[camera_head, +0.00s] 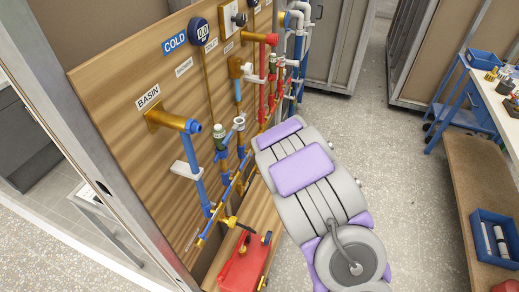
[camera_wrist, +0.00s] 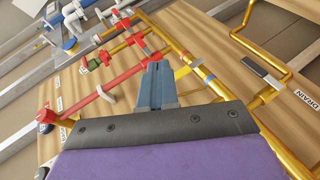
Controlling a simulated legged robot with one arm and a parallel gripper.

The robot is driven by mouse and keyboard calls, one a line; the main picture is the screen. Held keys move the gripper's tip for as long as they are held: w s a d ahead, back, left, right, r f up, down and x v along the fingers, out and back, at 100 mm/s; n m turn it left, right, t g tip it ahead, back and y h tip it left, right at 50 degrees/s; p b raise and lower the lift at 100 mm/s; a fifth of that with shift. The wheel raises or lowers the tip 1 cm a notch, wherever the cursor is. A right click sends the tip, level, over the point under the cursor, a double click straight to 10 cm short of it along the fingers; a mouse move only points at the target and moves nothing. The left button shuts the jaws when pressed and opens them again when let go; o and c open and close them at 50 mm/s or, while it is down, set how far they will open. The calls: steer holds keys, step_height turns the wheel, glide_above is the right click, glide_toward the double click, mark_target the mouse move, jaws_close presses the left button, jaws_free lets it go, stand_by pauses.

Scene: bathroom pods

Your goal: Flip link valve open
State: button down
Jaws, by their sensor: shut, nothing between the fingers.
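My gripper (camera_wrist: 157,66) shows in the wrist view as two blue fingers pressed together, with nothing between them. Its tips are in front of red and brass pipes on the wooden panel. A yellow lever handle (camera_wrist: 188,68) is just right of the tips; I cannot tell whether they touch. No readable label marks either one as the link valve. In the head view my purple and grey arm hides the gripper and this part of the pipework.
The wooden panel (camera_head: 125,85) carries close-set pipes, a round gauge (camera_head: 202,31) and labels reading COLD and BASIN. A DRAIN label (camera_wrist: 307,101) is at the wrist view's right edge. A red toolbox (camera_head: 240,262) stands below the panel. Open floor (camera_head: 410,190) lies right of my arm.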

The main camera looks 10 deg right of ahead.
steer(key=a+f+n+t+y, duration=0.4)
steer(key=a+f+n+y, duration=0.2)
steer(key=a, duration=0.3)
steer(key=shift+s+f+n+b, duration=0.35)
steer(key=shift+f+n+b, duration=0.1)
steer(key=shift+f+n, duration=0.1)
steer(key=shift+a, duration=0.1)
steer(key=w+b, duration=0.3)
steer(key=w, duration=1)
steer(key=shift+a+b, duration=0.25)
steer(key=shift+b, duration=0.05)
steer(key=shift+w+r+p, duration=0.1)
steer(key=shift+r+p, duration=0.1)
steer(key=shift+p, duration=0.15)
